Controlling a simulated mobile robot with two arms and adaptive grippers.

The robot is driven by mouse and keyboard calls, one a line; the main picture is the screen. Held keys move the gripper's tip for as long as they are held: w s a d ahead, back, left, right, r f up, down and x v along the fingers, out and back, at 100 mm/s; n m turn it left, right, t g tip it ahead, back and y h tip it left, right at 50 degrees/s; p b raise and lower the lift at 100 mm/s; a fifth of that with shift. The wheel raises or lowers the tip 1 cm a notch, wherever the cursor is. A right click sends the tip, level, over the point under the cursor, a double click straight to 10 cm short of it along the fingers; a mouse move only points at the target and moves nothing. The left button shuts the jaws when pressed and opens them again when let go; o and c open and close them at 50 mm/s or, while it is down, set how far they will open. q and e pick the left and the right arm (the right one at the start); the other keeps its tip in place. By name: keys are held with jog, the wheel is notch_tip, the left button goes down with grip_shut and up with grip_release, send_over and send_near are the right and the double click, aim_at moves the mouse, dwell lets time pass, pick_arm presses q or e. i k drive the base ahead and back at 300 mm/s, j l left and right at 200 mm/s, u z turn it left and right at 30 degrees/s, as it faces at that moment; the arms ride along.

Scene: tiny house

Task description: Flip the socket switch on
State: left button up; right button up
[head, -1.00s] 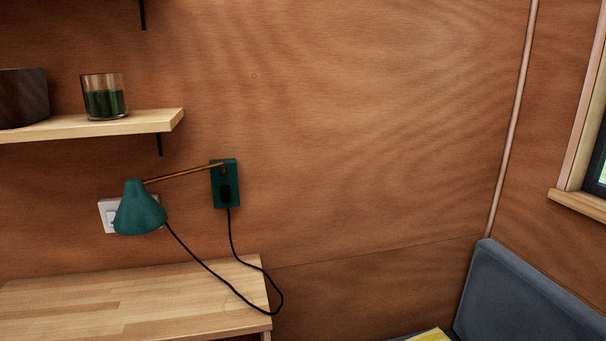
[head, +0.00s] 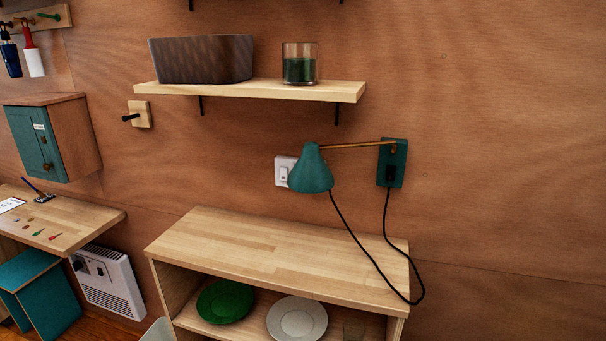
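A white socket plate (head: 283,172) is on the wooden wall, just above the wooden cabinet. The teal lamp shade (head: 311,170) hangs in front of it and hides its right part. The socket's switch is too small to tell whether it is on or off. The lamp's thin arm runs right to a teal wall plate (head: 397,150), which has a black plug and a dark cord. Neither of my grippers is in the head view.
A shelf (head: 340,91) above holds a dark basket (head: 201,60) and a glass with dark green contents (head: 299,64). The cabinet top (head: 260,249) is bare. A green plate (head: 225,301) and a white plate (head: 297,319) lie inside it. A teal wall box (head: 38,142), desk (head: 85,222) and heater (head: 107,282) are at left.

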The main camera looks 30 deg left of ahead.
aim_at(283, 172)
jog(key=k+u, duration=0.1)
jog(key=u, duration=0.35)
jog(key=k+u, duration=0.1)
jog(key=u, duration=0.4)
jog(key=i+l, duration=0.1)
jog(key=i, duration=0.1)
